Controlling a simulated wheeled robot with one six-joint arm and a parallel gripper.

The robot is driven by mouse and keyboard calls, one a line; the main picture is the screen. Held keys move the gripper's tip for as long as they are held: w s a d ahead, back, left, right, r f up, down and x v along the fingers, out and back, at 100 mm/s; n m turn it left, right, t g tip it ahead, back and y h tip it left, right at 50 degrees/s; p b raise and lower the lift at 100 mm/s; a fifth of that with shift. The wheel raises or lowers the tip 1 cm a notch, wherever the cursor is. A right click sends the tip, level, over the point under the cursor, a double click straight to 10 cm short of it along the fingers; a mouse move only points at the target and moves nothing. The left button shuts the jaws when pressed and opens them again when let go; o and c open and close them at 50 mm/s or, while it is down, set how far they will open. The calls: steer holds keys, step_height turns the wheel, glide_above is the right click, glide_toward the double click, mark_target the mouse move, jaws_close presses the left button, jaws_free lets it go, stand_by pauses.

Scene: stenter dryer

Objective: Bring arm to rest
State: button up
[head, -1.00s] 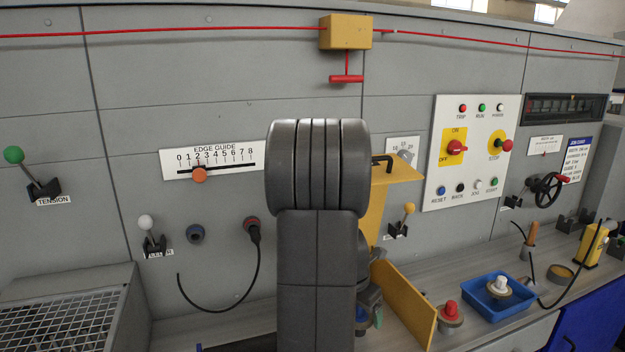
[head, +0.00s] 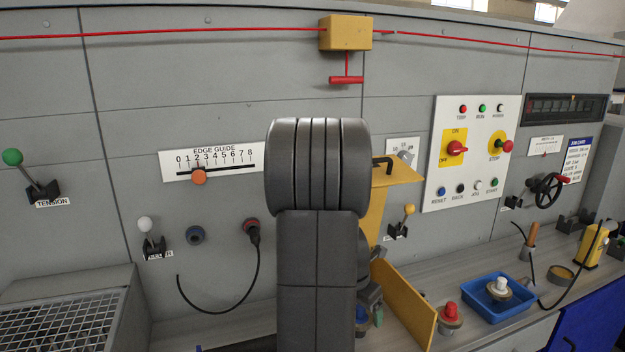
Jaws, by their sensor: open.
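My arm (head: 318,240) stands upright in the middle of the head view, close to the camera. Its dark grey links hide part of the panel and the bench behind. A few dark grey wrist parts (head: 371,288) show low at the right edge of the arm, beside a yellow plate (head: 405,303). The jaws themselves are hidden behind the arm, and nothing can be made out in them.
A yellow bracket (head: 395,172) with a black handle stands right behind the arm. A blue tray (head: 490,310) and a red-topped knob (head: 450,315) are on the bench. A black cable (head: 250,275) hangs left. A red pull handle (head: 346,80) hangs above.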

steer(key=v, duration=0.2)
steer(key=shift+d+r+p, duration=0.15)
steer(key=shift+r+p, duration=0.2)
steer(key=shift+p, duration=0.05)
steer(key=shift+f+b, duration=0.3)
steer(key=shift+b, duration=0.85)
step_height(320, 180, up, 5)
steer(key=p, duration=0.3)
steer(key=shift+f, duration=0.15)
steer(key=shift+s+f, duration=0.1)
